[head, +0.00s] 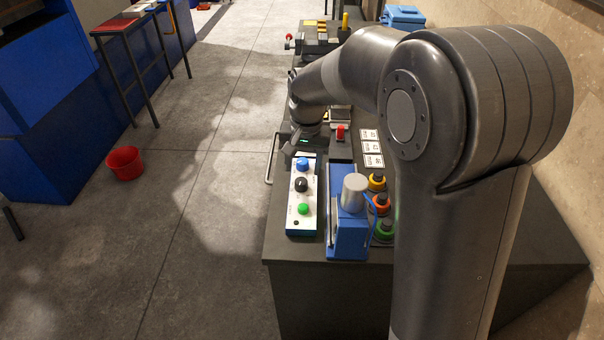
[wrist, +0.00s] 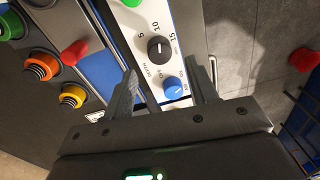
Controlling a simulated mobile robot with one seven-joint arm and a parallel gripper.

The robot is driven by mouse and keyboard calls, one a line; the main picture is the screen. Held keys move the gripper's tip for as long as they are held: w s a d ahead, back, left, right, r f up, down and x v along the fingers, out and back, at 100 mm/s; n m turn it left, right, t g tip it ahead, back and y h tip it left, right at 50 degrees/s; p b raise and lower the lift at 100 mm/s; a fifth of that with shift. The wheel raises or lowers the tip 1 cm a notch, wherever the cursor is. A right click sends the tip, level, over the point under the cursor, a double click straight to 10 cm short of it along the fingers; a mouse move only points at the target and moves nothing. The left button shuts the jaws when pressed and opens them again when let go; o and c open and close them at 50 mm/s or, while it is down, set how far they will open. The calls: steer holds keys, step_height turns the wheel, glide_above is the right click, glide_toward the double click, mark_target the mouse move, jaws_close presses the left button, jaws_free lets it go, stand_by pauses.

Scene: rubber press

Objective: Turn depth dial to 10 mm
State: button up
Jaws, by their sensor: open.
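The depth dial is a black round knob (wrist: 160,47) on a white control panel (wrist: 128,18), with 5, 10 and 15 printed around it. A pale pointer line shows on it, but its exact setting is too small to read. In the head view the dial (head: 301,185) sits between a blue knob (head: 303,164) and a green button (head: 303,208). My gripper (wrist: 164,68) is open, its fingers on either side of the panel with nothing between them. The blue knob (wrist: 173,85) lies between the fingers in the picture, the dial just beyond the tips. I cannot tell the height gap.
A blue press (head: 348,235) stands right of the panel, with yellow, orange and green ringed parts (head: 381,204) beside it. A red part (head: 340,133) and white cards (head: 371,147) lie farther back.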

mark_target(305, 181)
step_height(305, 181, up, 6)
steer(key=shift+d, duration=0.2)
steer(key=shift+r, duration=0.15)
steer(key=s+d+r+t, duration=0.3)
steer(key=s+d+r, duration=0.3)
steer(key=s+d, duration=0.45)
steer(key=s+d+t, duration=0.1)
steer(key=s+d, duration=0.2)
steer(key=s, duration=0.3)
steer(key=s+d+f+t, duration=0.1)
steer(key=s+d, duration=0.2)
steer(key=s, duration=0.4)
steer(key=shift+d+f+n+t+h, duration=0.3)
steer(key=shift+d+n, duration=0.1)
